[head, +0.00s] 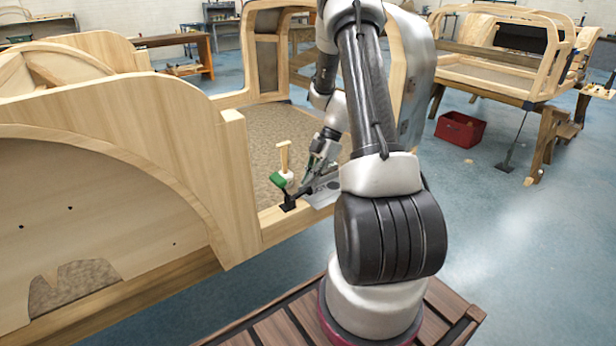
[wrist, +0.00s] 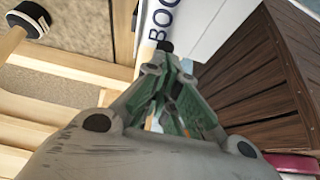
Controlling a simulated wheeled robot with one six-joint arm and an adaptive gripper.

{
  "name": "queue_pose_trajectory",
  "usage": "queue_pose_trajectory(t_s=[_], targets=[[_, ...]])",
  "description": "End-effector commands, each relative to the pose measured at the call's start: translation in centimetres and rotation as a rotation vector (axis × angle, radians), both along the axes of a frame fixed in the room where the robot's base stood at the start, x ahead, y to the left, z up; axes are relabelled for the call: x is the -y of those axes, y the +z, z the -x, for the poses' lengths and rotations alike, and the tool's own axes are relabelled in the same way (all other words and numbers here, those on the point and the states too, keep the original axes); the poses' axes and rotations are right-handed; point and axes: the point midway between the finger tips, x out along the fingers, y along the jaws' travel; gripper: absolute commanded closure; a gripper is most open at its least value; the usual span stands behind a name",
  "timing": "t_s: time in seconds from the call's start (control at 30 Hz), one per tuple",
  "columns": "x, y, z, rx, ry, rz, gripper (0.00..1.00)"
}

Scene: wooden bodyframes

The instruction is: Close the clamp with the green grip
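The clamp's green grip (head: 277,180) sticks up at a tilt to the left of my gripper in the head view. Its black base (head: 288,204) sits on the wooden sill of the bodyframe. My gripper (head: 311,180) is just right of the green grip and looks apart from it. In the wrist view my gripper (wrist: 168,62) has its fingers drawn together at the tips, with nothing clearly held. A small dark piece (wrist: 165,46) shows just beyond the tips; I cannot tell whether they touch it. The green grip cannot be made out in the wrist view.
A pale lettered plate (wrist: 165,22) lies by the sill, beyond my fingertips. The wooden bodyframe (head: 185,125) rises on the left.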

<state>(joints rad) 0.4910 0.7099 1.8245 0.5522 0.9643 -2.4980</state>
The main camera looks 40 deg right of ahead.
Motion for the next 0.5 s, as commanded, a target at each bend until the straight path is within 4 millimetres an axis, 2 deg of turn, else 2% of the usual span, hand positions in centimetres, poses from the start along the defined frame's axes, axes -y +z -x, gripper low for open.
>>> queue_pose_trajectory(t_s=[0.5], targets=[[0.53,-1.08,0.01,0.000,-0.001,0.000,1.00]])
